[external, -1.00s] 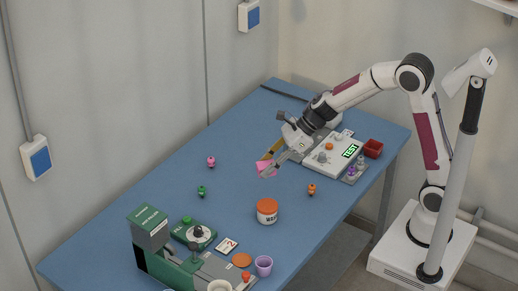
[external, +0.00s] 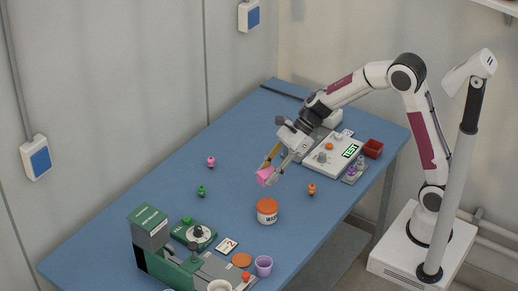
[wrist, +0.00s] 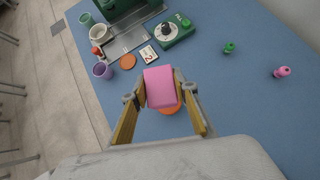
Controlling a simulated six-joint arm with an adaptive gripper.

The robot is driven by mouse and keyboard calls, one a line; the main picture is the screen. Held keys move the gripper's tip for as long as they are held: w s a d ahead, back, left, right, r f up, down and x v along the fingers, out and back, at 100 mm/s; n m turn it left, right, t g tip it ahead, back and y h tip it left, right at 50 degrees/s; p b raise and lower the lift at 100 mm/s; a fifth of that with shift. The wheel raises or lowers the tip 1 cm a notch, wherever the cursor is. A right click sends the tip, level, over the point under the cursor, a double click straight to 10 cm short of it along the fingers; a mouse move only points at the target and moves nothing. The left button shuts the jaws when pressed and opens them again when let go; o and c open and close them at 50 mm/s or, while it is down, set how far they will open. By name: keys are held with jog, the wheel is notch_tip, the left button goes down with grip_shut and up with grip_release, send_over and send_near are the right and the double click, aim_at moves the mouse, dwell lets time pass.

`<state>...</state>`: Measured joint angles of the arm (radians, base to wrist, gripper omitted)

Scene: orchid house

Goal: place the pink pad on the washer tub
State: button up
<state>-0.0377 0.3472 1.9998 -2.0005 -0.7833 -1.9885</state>
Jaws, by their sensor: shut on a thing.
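The pink pad (external: 265,177) is held between the fingertips of my gripper (external: 270,170), clear of the table. In the wrist view the pad (wrist: 158,86) sits between the two yellow-brown fingers of my gripper (wrist: 160,96). The washer tub (external: 267,212) is white with dark lettering and an orange lid, and stands upright on the blue table. In the external view the pad is above the tub in the picture, apart from it. In the wrist view the pad hides most of the tub; part of its orange lid (wrist: 172,109) shows beyond the pad's lower edge.
A green machine (external: 152,240), a green dial unit (external: 193,233), a number card (external: 227,245), an orange disc (external: 242,260) and a purple cup (external: 264,265) stand at the near end. Small pink (external: 211,161), green (external: 201,190) and orange (external: 312,189) figures stand apart. A white tester (external: 333,155) is behind.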

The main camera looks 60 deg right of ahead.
send_over(267, 205)
jog(key=shift+f, duration=2.95)
jog(key=shift+f, duration=1.9)
jog(key=shift+f, duration=0.1)
jog(key=o, duration=1)
jog(key=shift+d+r, duration=0.3)
jog(key=shift+r, duration=0.1)
jog(key=v, duration=1.1)
jog(key=shift+s+d, duration=0.1)
jog(key=shift+d, duration=0.05)
